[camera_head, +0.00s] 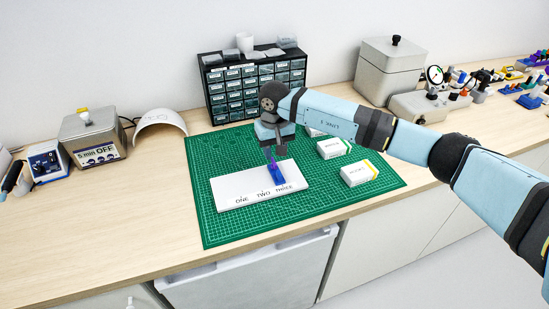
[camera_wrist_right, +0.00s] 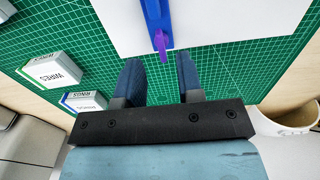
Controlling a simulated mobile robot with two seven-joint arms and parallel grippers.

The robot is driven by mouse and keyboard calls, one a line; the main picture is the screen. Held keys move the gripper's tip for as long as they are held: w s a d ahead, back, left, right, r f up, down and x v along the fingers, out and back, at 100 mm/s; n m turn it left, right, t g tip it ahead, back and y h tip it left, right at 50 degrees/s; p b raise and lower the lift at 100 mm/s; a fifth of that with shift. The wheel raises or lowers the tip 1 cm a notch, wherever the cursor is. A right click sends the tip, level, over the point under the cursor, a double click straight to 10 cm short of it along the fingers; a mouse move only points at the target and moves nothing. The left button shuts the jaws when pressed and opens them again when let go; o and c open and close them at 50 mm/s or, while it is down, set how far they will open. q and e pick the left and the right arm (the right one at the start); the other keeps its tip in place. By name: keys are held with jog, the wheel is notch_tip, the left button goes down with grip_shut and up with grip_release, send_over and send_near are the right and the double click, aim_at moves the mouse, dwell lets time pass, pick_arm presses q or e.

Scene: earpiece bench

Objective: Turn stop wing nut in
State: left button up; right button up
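A blue tool-like piece (camera_head: 277,173) stands at the right end of a white board (camera_head: 238,187) marked ONE, TWO, THREE. In the right wrist view the blue piece (camera_wrist_right: 152,12) has a purple tab (camera_wrist_right: 160,42) at its near end, which may be the wing nut. My right gripper (camera_head: 272,153) is above and behind the blue piece in the head view. In the right wrist view my right gripper (camera_wrist_right: 158,64) is open and empty, with the purple tab just beyond the gap between its fingertips. My left gripper is not in view.
The board lies on a green cutting mat (camera_head: 222,229). White boxes (camera_head: 358,173) stand on the mat at right. A drawer cabinet (camera_head: 237,113) stands behind, and a box reading OFF (camera_head: 90,135) is at left. The mat's front strip is clear.

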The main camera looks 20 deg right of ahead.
aim_at(274, 162)
notch_tip(274, 162, down, 4)
jog(key=shift+r, duration=0.25)
jog(key=shift+f, duration=0.3)
grip_shut()
